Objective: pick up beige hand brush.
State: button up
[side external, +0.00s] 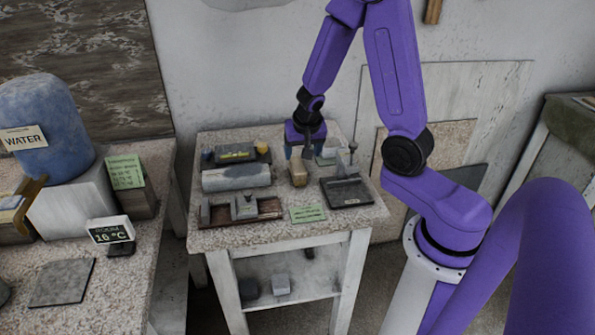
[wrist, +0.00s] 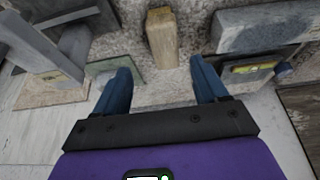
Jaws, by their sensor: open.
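The beige hand brush (side external: 298,172) is a small tan block standing on the speckled tabletop, near the middle of the small table. In the wrist view the brush (wrist: 162,38) is at the top centre, beyond the fingertips and roughly in line with the gap between them. My gripper (side external: 303,152) is above and just behind the brush in the side view. Its two blue fingers also show in the wrist view (wrist: 160,80), spread apart with nothing between them. The brush's lower part is hard to make out.
A dark plate with an upright post (side external: 346,192) is close on the right. A brown wooden holder (side external: 240,210) and a green card (side external: 308,214) are in front. A yellow-marked box (side external: 236,154) is behind left.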

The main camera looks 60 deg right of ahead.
aim_at(298, 165)
jog(key=shift+x, duration=1.85)
jog(key=shift+w+a+x, duration=0.1)
jog(key=shift+a+x, duration=0.05)
jog(key=shift+x, duration=0.65)
jog(key=shift+w+a+x, duration=0.1)
jog(key=shift+a+x, duration=0.1)
jog(key=shift+x, duration=1.7)
jog(key=c, duration=1.1)
